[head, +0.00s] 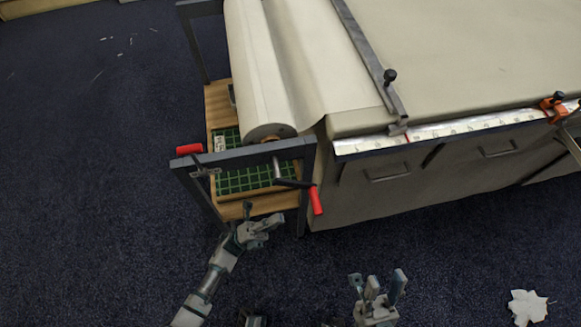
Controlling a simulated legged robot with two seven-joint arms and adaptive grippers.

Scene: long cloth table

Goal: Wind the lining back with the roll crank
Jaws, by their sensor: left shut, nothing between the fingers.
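The roll of pale lining (262,75) lies in a dark metal frame at the table's left end, its sheet running onto the table. The roll crank (291,183) sticks out from the near end of the roll's shaft. Its red handle (316,200) hangs at the lower right of the shaft. My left gripper (268,221) is shut and empty, below and left of the red handle and apart from it. My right gripper (380,284) is open and empty, its fingers pointing up, in front of the table and lower right of the handle.
A green cutting mat (240,180) lies on the wooden shelf below. A metal bar (368,55) crosses the cloth table. A white scrap (527,306) lies on the dark carpet.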

